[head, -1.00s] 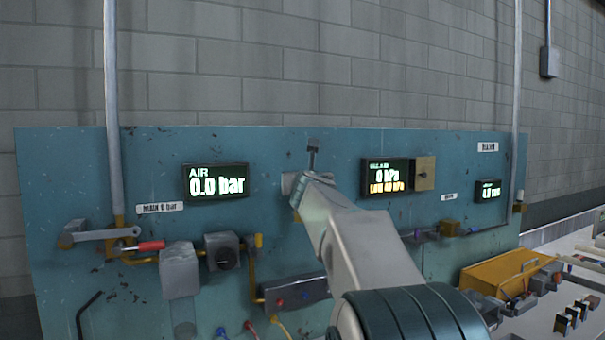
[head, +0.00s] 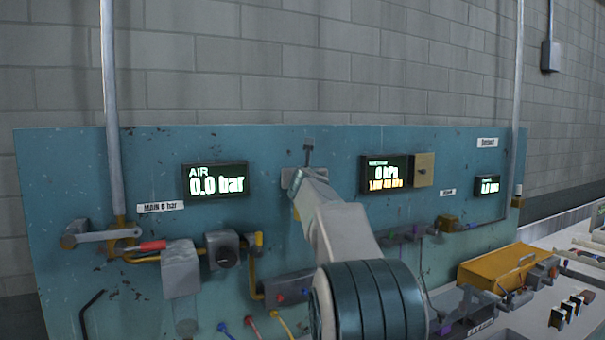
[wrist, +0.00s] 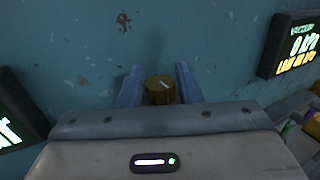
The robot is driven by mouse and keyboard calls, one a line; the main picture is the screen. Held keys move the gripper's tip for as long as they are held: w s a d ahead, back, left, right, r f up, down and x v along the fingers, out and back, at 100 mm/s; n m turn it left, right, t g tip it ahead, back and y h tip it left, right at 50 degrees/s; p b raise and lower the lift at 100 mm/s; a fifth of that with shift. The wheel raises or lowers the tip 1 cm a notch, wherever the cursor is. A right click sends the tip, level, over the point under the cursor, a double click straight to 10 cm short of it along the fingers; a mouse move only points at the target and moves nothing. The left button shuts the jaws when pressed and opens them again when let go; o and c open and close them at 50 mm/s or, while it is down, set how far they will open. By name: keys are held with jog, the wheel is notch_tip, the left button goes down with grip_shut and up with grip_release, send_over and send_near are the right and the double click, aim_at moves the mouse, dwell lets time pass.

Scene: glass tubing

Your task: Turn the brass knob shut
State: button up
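The brass knob (wrist: 160,91) shows in the wrist view, a short yellow-brown cylinder with a pale line on its face, mounted at the blue panel. My gripper (wrist: 160,80) has one blue-grey finger on each side of it. Little or no gap shows between fingers and knob, and I cannot tell whether they press on it. In the head view my gripper (head: 296,180) is at the panel between two lit displays, and the knob is hidden behind it.
The "AIR" display (head: 216,181) reads 0.0 bar, left of my gripper. The vacuum display (head: 385,174) reads 0 kPa, on the right. Left are a red-gripped lever (head: 153,246) and a grey box (head: 180,268). An orange case (head: 500,266) sits at the lower right.

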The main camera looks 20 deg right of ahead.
jog(key=c, duration=0.5)
jog(key=shift+r+p, duration=0.1)
jog(key=shift+p, duration=0.3)
jog(key=shift+d+n+y+p, duration=0.1)
jog(key=shift+n+y+p, duration=0.2)
jog(key=shift+y+p, duration=0.15)
jog(key=n+y+p, duration=0.2)
jog(key=y+p, duration=0.1)
jog(key=shift+r+t, duration=0.2)
jog(key=shift+t, duration=0.2)
jog(key=n+y+p, duration=0.3)
jog(key=y+p, duration=0.2)
jog(key=shift+y, duration=0.25)
jog(key=n+y+p, duration=0.1)
jog(key=n+g+y+p, duration=0.1)
jog(key=y, duration=0.1)
jog(key=n+g+y+p, duration=0.1)
jog(key=n+y, duration=0.1)
jog(key=shift+f, duration=0.25)
jog(key=shift+n+g+y, duration=1.4)
jog(key=shift+n+y, duration=0.2)
jog(key=shift+y, duration=0.6)
jog(key=shift+n+g+y, duration=0.7)
jog(key=shift+g, duration=0.1)
